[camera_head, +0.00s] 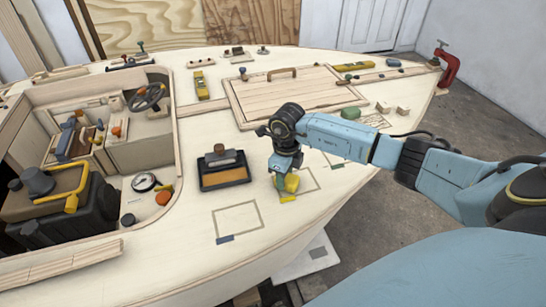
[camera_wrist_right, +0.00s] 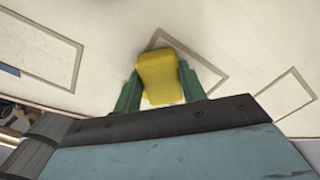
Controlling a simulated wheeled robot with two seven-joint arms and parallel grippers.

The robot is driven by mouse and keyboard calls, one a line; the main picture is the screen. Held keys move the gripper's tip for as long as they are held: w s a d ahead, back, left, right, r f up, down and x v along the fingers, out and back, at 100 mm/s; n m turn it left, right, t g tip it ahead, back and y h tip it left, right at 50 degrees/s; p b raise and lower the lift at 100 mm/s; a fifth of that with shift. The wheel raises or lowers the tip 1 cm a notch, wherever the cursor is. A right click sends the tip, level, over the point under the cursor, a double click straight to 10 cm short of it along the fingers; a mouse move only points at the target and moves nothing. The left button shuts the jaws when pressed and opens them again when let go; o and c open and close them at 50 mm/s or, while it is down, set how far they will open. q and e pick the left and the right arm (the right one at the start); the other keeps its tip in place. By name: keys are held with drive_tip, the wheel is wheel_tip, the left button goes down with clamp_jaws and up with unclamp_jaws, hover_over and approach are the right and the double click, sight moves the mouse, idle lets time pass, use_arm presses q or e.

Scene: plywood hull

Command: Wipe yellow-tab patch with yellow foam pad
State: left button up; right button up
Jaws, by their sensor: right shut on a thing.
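My right gripper (camera_head: 289,178) is shut on the yellow foam pad (camera_head: 292,183), over the hull deck. In the right wrist view the pad (camera_wrist_right: 161,78) sits between the green fingers of the gripper (camera_wrist_right: 160,92). The yellow-tab patch (camera_head: 308,181) is a thin grey rectangle outline on the deck, with a yellow tab (camera_head: 288,199) at its near left corner. The pad is over the patch's left part and hides some of it; whether it touches the deck I cannot tell. The patch outline (camera_wrist_right: 208,67) also shows in the wrist view. My left gripper is not in view.
A blue-tab patch (camera_head: 237,220) lies to the left. A dark tray with a block (camera_head: 223,176) stands behind it. The open cockpit (camera_head: 150,150) is at left.

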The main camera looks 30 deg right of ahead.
sight(274, 179)
drive_tip(key=shift+w+a+p, duration=0.15)
drive_tip(key=shift+w+a, duration=0.05)
drive_tip(key=shift+a, duration=0.6)
drive_tip(key=shift+w+a+p, duration=0.15)
drive_tip(key=shift+w+a, duration=0.05)
drive_tip(key=shift+a, duration=0.55)
wheel_tip(274, 179, up, 3)
drive_tip(key=shift+d+f+p, duration=0.1)
drive_tip(key=shift+f+p, duration=0.05)
drive_tip(key=shift+p, duration=0.65)
drive_tip(key=shift+r+p, duration=0.55)
drive_tip(key=shift+r, duration=0.2)
drive_tip(key=shift+r+p, duration=1.5)
drive_tip(key=shift+r, duration=0.45)
